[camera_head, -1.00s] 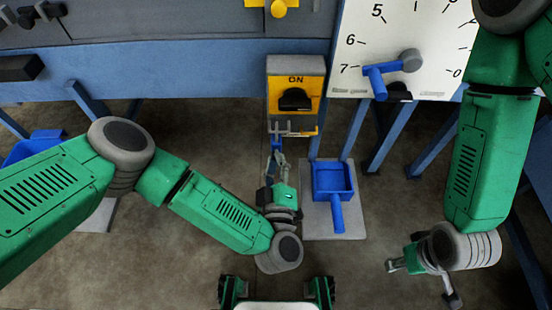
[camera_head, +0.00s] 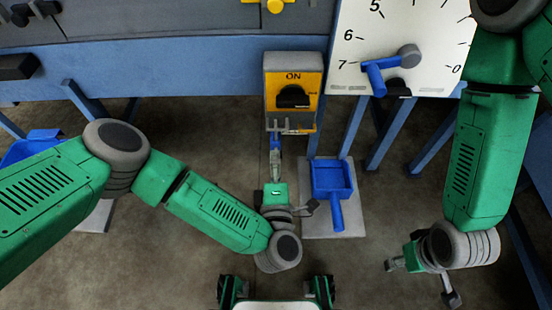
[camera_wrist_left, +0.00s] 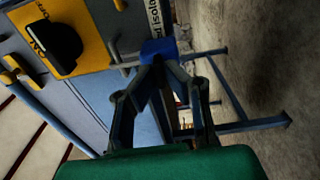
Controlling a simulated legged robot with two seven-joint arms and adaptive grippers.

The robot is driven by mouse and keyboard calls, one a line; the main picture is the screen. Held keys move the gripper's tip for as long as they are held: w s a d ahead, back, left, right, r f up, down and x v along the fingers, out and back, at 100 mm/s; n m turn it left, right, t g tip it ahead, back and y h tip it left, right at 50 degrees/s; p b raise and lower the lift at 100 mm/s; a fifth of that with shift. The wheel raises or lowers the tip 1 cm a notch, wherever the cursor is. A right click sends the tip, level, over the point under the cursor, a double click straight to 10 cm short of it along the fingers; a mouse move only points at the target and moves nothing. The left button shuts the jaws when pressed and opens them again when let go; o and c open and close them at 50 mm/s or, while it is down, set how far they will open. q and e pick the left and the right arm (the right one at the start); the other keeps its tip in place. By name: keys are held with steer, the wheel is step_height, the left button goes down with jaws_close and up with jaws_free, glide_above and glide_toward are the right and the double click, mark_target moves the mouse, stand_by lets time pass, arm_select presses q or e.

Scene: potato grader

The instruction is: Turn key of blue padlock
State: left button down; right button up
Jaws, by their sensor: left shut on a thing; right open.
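The blue padlock (camera_head: 275,141) hangs below the yellow isolator switch (camera_head: 293,95). In the left wrist view the padlock (camera_wrist_left: 158,48) is a blue block right at my fingertips. My left gripper (camera_head: 275,153) points up at the padlock's underside, and its fingertips (camera_wrist_left: 160,64) are closed together there. The key is hidden between the tips. In the head view the left gripper is seen edge-on. My right gripper (camera_head: 420,278) is open and empty, low at the right, far from the padlock.
The switch's black knob (camera_head: 293,97) sits under "ON". Grey hasp bars (camera_head: 293,130) are beside the padlock. A blue scoop (camera_head: 331,178) lies on a grey plate to the right. A white dial board (camera_head: 400,45) with a blue handle is at upper right. Blue frame legs (camera_head: 390,138) stand behind.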

arm_select(q)
steer(key=shift+a, duration=0.1)
steer(key=shift+f, duration=0.1)
stand_by(0.3)
steer(key=c, duration=1.7)
jaws_free()
steer(key=s, duration=0.7)
steer(key=shift+s, duration=0.2)
